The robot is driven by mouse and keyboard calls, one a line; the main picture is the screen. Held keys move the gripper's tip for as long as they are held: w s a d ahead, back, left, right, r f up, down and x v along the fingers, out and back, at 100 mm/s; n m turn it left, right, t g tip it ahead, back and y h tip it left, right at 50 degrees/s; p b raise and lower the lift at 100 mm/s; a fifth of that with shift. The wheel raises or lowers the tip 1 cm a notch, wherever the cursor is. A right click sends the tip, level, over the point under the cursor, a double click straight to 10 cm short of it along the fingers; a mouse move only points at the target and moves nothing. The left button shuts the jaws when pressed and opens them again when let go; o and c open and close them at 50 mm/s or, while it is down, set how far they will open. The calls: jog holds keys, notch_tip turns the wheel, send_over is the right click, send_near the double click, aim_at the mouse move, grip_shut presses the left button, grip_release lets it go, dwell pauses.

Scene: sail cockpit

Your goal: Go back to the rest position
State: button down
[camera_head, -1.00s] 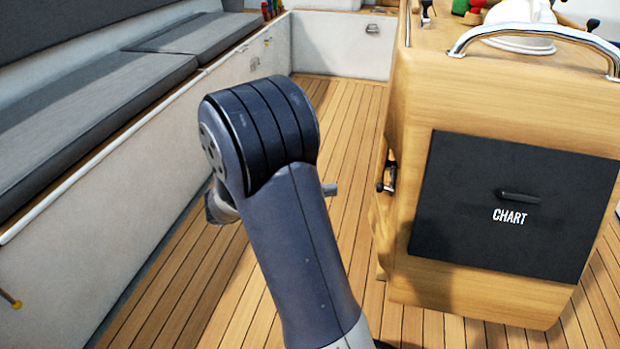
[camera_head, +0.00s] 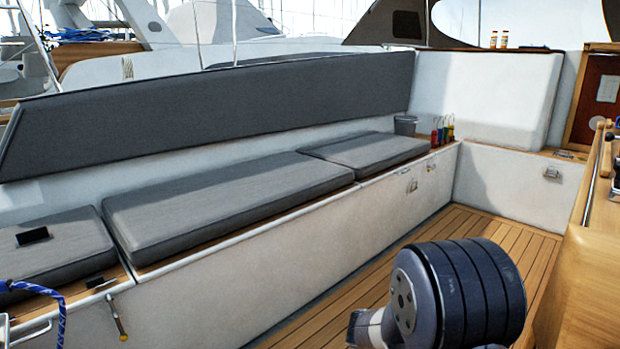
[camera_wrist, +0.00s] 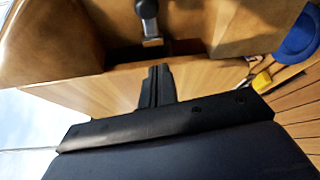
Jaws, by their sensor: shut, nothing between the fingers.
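My gripper (camera_wrist: 156,84) shows in the wrist view as dark fingers closed together, with nothing between them. It is in front of a wooden surface, and I cannot tell the exact gap to it. In the head view my folded arm stands at the lower right over the deck; the gripper itself is hidden there.
A black-and-metal fitting (camera_wrist: 150,22) is on the wood ahead of the fingers. A blue round object (camera_wrist: 300,36) and a yellow item (camera_wrist: 262,80) lie at the right. A cushioned bench (camera_head: 228,205) runs along the left. Several small coloured bottles (camera_head: 443,130) stand at its far end. Teak floor (camera_head: 500,228) is bare beyond my arm.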

jog(key=v, duration=0.6)
jog(key=shift+s, duration=0.2)
